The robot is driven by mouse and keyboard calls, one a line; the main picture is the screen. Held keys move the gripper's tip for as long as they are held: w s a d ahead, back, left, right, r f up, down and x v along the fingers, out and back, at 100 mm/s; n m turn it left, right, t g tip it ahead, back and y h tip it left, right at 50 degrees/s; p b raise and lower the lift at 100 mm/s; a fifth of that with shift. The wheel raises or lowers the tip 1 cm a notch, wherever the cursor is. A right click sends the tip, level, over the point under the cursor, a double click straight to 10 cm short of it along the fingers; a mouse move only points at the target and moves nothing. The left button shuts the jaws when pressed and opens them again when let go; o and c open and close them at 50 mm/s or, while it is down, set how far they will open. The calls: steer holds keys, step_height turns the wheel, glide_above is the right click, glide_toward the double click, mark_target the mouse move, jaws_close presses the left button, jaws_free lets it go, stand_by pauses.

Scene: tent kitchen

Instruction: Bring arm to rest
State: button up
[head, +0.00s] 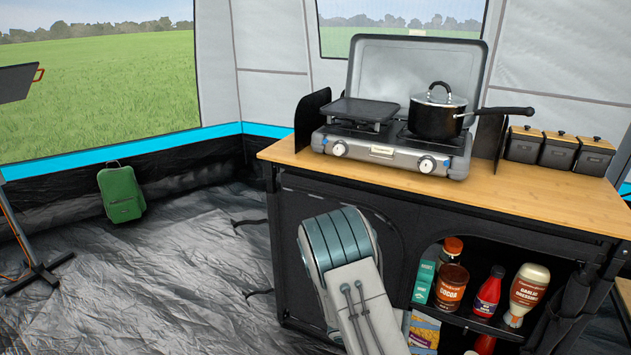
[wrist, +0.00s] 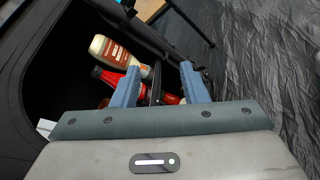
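In the wrist view my gripper (wrist: 160,85) shows two blue fingers standing apart, with nothing held between them. Beyond the fingers are the bottles on the cabinet shelf, seen tilted. In the head view my arm (head: 345,265) is low in front of the cabinet (head: 310,200); the gripper itself is out of that view. The cabinet's right compartment is open and holds several bottles and packets.
A camping stove (head: 395,150) with a black pot (head: 437,112) stands on the wooden top (head: 540,195). Black canisters (head: 558,152) stand at the right. A green backpack (head: 121,192) sits on the floor. Floor (head: 160,270) left of the cabinet is mostly clear.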

steer(key=s+a+r+m+t+y+p, duration=0.1)
steer(key=s+a+r+m+y+p, duration=0.2)
steer(key=r, duration=1.1)
steer(key=s+a+r+m+t+y+p, duration=0.1)
steer(key=s+a+r+m+y+p, duration=0.2)
steer(key=s+r+y+p, duration=0.4)
steer(key=s+a+r+m+t+y+p, duration=0.1)
steer(key=s+a+r+y+p, duration=0.4)
steer(key=r, duration=1.5)
steer(key=s+m+p, duration=0.1)
steer(key=s+p, duration=0.1)
steer(key=p, duration=0.2)
steer(key=shift+s+a+r+m+t+p, duration=0.15)
steer(key=shift+r+m+t+p, duration=0.15)
steer(key=shift+r+m+p, duration=0.1)
